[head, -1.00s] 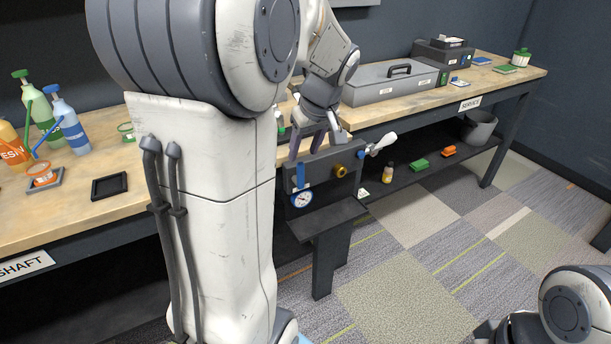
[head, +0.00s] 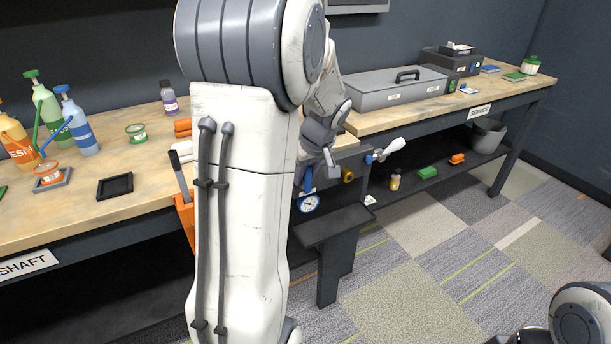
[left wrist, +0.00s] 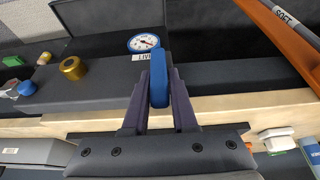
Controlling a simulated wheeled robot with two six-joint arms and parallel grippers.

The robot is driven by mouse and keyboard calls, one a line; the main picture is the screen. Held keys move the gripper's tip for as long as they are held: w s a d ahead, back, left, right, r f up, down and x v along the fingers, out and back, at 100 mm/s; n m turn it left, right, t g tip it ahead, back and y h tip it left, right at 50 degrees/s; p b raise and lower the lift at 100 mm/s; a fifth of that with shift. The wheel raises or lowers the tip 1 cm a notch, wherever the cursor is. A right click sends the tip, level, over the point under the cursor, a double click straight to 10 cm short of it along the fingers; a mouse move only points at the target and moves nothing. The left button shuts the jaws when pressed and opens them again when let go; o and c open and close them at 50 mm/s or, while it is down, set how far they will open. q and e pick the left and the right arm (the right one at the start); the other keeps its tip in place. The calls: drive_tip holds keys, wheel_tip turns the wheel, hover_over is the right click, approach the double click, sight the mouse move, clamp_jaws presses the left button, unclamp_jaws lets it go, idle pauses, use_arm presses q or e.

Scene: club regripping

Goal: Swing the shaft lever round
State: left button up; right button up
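The blue lever (left wrist: 158,80) stands on the front of a dark grey fixture (left wrist: 215,70), by a round dial (left wrist: 144,43). In the head view the lever (head: 307,180) shows just above the dial (head: 308,203), partly hidden by my arm. My left gripper (left wrist: 160,92) has one finger on each side of the lever and appears shut on it; in the head view this gripper (head: 318,172) is partly covered by its own wrist. Part of my right arm shows at the lower right; its gripper is not in view.
A brass knob (head: 347,175) and a white-handled lever (head: 388,150) sit right of the blue lever. A ledge (head: 335,225) juts out below the dial. The bench (head: 60,215) holds bottles and a black tray (head: 115,186); a grey case (head: 395,90) stands beyond. The carpet in front is clear.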

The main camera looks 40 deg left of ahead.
use_arm(q)
clamp_jaws()
drive_tip(key=shift+w, duration=0.1)
drive_tip(key=shift+w+d+m+g+y+p, duration=0.15)
drive_tip(key=shift+w+m+g+y+p, duration=0.2)
drive_tip(key=shift+g, duration=0.45)
drive_tip(key=shift+w+d+f+m+g+y+p, duration=0.2)
drive_tip(key=shift+w+f+m+g+y+p, duration=0.35)
drive_tip(key=shift+g+y, duration=1)
drive_tip(key=shift+w+d+f+m+g+y+p, duration=0.2)
drive_tip(key=shift+f+m+g+y+p, duration=0.5)
drive_tip(key=shift+g, duration=1.6)
drive_tip(key=shift+w+d+f+m+g+y+p, duration=0.15)
drive_tip(key=shift+w+f+m+g+y+p, duration=0.25)
drive_tip(key=shift+g+y+p, duration=1.1)
drive_tip(key=shift+g+b, duration=0.55)
drive_tip(key=shift+b, duration=0.15)
